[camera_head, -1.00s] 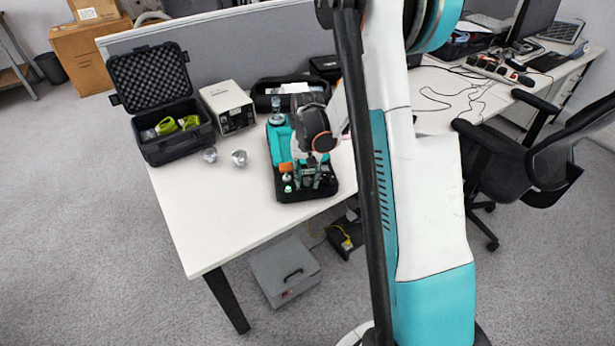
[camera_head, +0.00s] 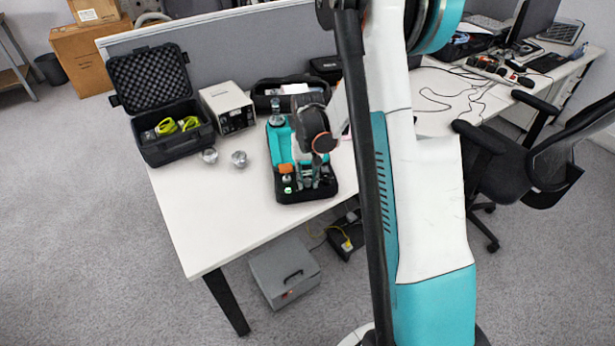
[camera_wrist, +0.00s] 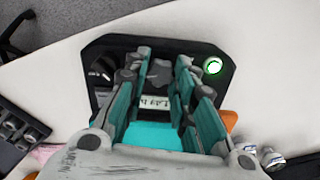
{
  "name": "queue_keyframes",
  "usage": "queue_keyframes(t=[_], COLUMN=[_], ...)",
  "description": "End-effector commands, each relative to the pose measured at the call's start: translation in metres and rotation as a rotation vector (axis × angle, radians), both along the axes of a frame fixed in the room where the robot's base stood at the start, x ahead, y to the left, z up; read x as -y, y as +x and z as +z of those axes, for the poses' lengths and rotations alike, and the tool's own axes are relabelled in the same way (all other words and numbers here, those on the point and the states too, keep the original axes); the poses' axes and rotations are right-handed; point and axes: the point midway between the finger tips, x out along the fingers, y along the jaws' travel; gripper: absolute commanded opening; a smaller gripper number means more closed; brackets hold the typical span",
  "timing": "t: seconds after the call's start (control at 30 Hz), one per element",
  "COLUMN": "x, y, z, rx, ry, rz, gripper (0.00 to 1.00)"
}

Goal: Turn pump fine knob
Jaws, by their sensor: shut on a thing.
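The pump (camera_head: 280,148) is a teal and black unit lying on the white desk in the head view. Its black front panel (camera_wrist: 120,45) fills the middle of the wrist view, with a small digit display (camera_wrist: 155,102) and a lit green button (camera_wrist: 212,66). My gripper (camera_wrist: 162,68) points down at this panel and is shut around a dark grey knob (camera_wrist: 160,73), apparently the fine knob. The fingers partly hide the knob and display. Another dark round knob (camera_wrist: 101,71) sits on the panel's left. In the head view my gripper (camera_head: 310,180) is over the pump's near end.
An open black case (camera_head: 165,150) with yellow-green items is at the left. Two small metal pieces (camera_head: 239,159) lie between. The desk's near left part is clear.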

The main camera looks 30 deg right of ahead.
Motion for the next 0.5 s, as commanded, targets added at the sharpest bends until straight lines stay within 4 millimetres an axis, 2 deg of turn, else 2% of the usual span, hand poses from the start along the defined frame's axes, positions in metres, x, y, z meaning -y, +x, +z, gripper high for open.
queue_keyframes(t=[0.03,0.07,0.37,0.5], x=[-0.0005,-0.0005,-0.0002,-0.0001], y=[-0.0004,-0.0004,-0.0001,0.0000], z=[-0.0001,-0.0001,0.0001,0.0067], rx=[-0.001,-0.001,-0.001,0.000], ry=[0.000,0.000,0.000,0.000], rz=[0.000,0.000,-0.001,-0.001], gripper=[0.29,0.33,0.33,0.33])
